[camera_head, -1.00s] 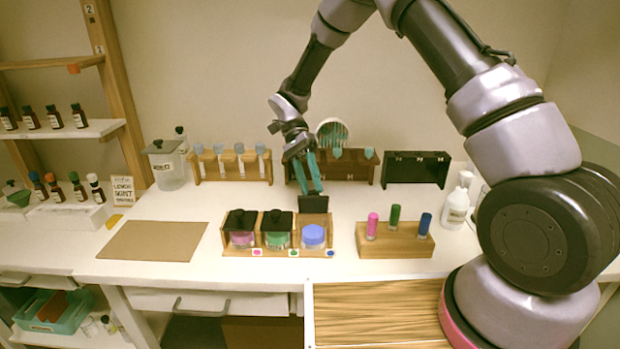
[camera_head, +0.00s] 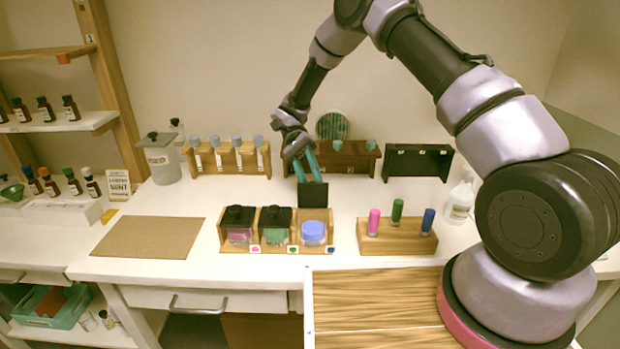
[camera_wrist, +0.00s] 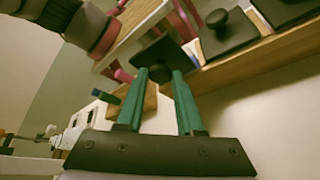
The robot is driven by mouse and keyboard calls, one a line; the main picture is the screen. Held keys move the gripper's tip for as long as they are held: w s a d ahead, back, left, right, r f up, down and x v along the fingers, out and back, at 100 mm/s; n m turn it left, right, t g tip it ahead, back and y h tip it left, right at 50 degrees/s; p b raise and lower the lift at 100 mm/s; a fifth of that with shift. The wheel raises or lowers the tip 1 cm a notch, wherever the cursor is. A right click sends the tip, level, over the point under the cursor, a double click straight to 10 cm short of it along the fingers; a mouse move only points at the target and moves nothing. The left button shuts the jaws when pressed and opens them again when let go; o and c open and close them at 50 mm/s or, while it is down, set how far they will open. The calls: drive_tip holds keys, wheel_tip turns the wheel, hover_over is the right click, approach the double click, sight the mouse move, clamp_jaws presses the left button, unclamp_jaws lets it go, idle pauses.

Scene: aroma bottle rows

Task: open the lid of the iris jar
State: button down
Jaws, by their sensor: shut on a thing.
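Three jars stand in a wooden rack. The right one, with blue contents (camera_head: 314,232), is uncovered; I cannot read an iris label on it. My gripper (camera_head: 312,180) is shut on a black square lid (camera_head: 313,195), held tilted above and behind this jar, apart from it. In the wrist view my gripper's teal fingers (camera_wrist: 159,74) hold the lid (camera_wrist: 158,52) between their tips. The pink jar (camera_head: 238,235) and green jar (camera_head: 275,234) wear black knobbed lids, which also show in the wrist view (camera_wrist: 226,38).
A wooden block (camera_head: 390,243) with pink, green and blue vials stands to the right. A brown mat (camera_head: 148,239) lies to the left. Behind are a vial rack (camera_head: 228,163), a dark wooden rack (camera_head: 352,160) and a black rack (camera_head: 417,162).

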drive_tip(key=c, duration=0.5)
unclamp_jaws()
